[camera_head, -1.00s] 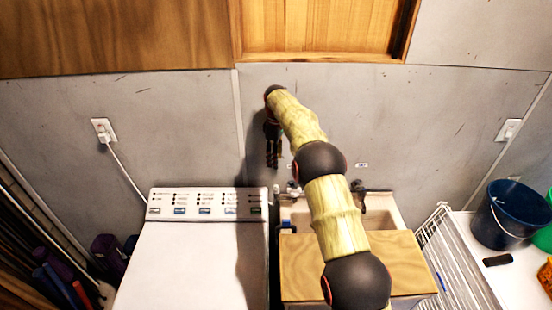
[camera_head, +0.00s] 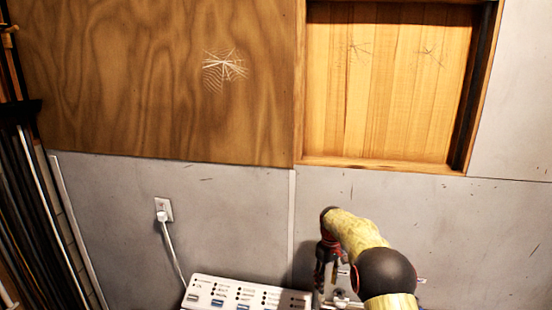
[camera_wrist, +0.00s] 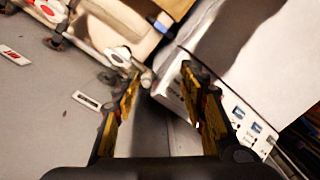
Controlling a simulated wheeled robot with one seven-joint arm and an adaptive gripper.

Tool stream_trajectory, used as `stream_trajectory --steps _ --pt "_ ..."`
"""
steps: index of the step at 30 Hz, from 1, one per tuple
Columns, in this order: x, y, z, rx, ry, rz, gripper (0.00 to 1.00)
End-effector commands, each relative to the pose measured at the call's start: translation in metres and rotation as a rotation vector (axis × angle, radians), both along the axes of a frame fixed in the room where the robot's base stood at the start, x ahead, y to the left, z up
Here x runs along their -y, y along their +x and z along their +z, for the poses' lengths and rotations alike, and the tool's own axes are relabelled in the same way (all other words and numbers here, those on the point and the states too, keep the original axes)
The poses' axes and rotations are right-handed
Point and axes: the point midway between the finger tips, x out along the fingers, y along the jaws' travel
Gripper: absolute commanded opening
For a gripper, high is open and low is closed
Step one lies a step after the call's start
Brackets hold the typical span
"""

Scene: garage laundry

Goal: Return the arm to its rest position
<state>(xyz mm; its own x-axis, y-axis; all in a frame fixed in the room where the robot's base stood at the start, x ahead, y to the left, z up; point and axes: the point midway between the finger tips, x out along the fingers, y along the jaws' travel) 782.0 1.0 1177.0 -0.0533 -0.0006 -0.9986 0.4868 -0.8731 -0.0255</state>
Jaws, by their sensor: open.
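My arm, with pale yellow-green segments and black joints, reaches up from the lower right in the head view and bends toward the wall. My gripper (camera_head: 326,279) hangs down at its end, in front of the grey wall and just right of the washer panel. In the wrist view my gripper (camera_wrist: 158,92) has its two dark and yellow fingers apart, with nothing between them. The washer control panel (camera_wrist: 240,118) lies to the right of the fingers there, and sink plumbing (camera_wrist: 125,58) is beyond them. The lower arm is cut off by the head view's edge.
The white washer's panel (camera_head: 246,293) stands at the bottom of the head view. A wooden cabinet (camera_head: 170,90) and a recessed wooden opening (camera_head: 390,85) are above. An outlet (camera_head: 163,210) with a plugged cord is on the wall. Long poles lean at the far left.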

Motion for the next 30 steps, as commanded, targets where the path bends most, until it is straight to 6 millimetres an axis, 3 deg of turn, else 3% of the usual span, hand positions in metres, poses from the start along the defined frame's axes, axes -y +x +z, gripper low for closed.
stream_trajectory --steps 18,30 --pt "0.001 -0.186 0.063 0.079 -0.005 -0.36 0.42" --pt "0.001 -0.319 0.07 0.181 0.019 -0.482 0.42"
